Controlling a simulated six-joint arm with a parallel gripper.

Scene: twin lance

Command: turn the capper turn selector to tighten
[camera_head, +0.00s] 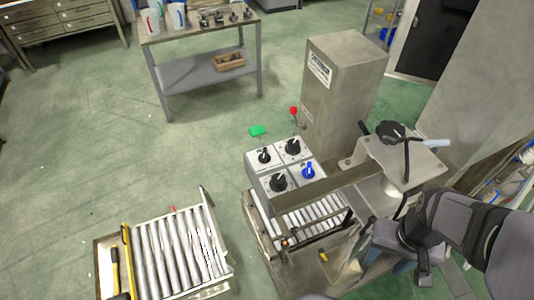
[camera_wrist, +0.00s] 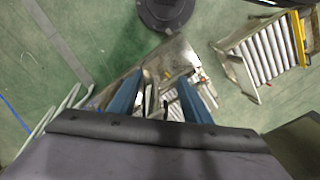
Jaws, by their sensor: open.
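The labels are too small to read, so I cannot tell which is the capper turn selector. My gripper (camera_wrist: 162,84) is open and empty, its two blue fingers apart, to the right of the panel and away from it.
A roller conveyor (camera_head: 180,250) lies at the lower left and also shows in the wrist view (camera_wrist: 265,58). A tall metal cabinet (camera_head: 345,90) stands behind the panel. A metal beam (camera_head: 330,186) crosses just right of the knobs. Green floor is free at left.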

